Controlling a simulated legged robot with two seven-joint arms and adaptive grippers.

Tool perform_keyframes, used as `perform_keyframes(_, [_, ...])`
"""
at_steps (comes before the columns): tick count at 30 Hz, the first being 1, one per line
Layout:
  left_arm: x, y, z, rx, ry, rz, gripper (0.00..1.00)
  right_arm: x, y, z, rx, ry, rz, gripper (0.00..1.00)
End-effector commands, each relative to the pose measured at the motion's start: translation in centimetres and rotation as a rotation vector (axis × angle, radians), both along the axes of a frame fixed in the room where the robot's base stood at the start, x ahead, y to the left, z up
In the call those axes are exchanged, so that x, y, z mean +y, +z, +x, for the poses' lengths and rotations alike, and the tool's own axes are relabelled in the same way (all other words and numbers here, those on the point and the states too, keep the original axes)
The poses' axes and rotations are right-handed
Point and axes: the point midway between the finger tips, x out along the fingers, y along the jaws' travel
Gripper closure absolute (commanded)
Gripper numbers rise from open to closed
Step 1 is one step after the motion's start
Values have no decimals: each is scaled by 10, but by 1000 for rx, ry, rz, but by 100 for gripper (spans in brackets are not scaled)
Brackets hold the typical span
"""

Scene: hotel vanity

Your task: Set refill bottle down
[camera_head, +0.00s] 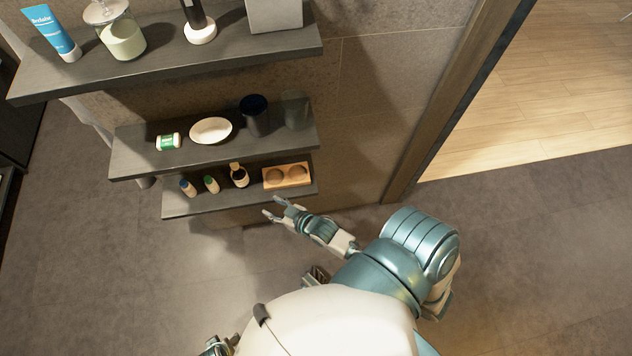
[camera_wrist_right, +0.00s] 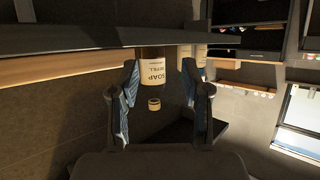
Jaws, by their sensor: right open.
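The refill bottle (camera_head: 239,177), brown with a cream label and a light cap, stands upright on the lowest shelf (camera_head: 205,207). In the right wrist view the bottle (camera_wrist_right: 153,72) shows inverted, its label reading SOAP REFILL, its cap pointing down in the picture. My right gripper (camera_head: 271,206) is open and empty, just off the shelf's front edge, to the right of the bottle. In the wrist view the bottle lies beyond the gap between the spread fingers (camera_wrist_right: 160,82), apart from them.
A wooden tray (camera_head: 287,166) with two round wells sits right of the bottle. A blue-capped bottle (camera_head: 188,188) and a green-capped bottle (camera_head: 212,184) stand to its left. The middle shelf (camera_head: 140,160) overhangs, carrying a white dish (camera_head: 211,130) and cups. Floor in front is clear.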

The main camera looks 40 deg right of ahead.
Motion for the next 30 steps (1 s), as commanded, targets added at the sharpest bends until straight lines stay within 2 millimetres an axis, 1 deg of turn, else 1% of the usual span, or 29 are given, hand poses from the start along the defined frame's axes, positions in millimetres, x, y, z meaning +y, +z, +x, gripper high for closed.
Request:
perform_keyframes(1, [0,0,0,0,0,0,24,0,-27,-19,132,0,-24,53])
perform_keyframes(2, [0,0,0,0,0,0,24,-1,-43,-33,214,0,-41,53])
perform_keyframes(3, [0,0,0,1,0,-1,24,-3,-62,-52,325,-2,-62,53])
perform_keyframes(5, [0,0,0,1,0,-1,24,-7,-88,-84,491,-6,-95,53])
perform_keyframes(6, [-1,0,0,1,0,-1,24,-9,-101,-106,592,-11,-116,53])
perform_keyframes(9, [-1,0,-1,1,1,-2,24,-15,-121,-151,791,-21,-160,53])
perform_keyframes(12, [-2,0,0,2,0,-3,24,-19,-128,-178,906,-29,-184,53])
perform_keyframes(14, [-2,1,0,1,0,-3,24,-21,-130,-186,938,-32,-192,53])
perform_keyframes(16, [-2,1,0,1,0,-3,24,-21,-130,-188,950,-33,-195,53])
perform_keyframes(30, [-1,1,0,-1,1,-2,24,-21,-130,-187,946,-32,-194,53])
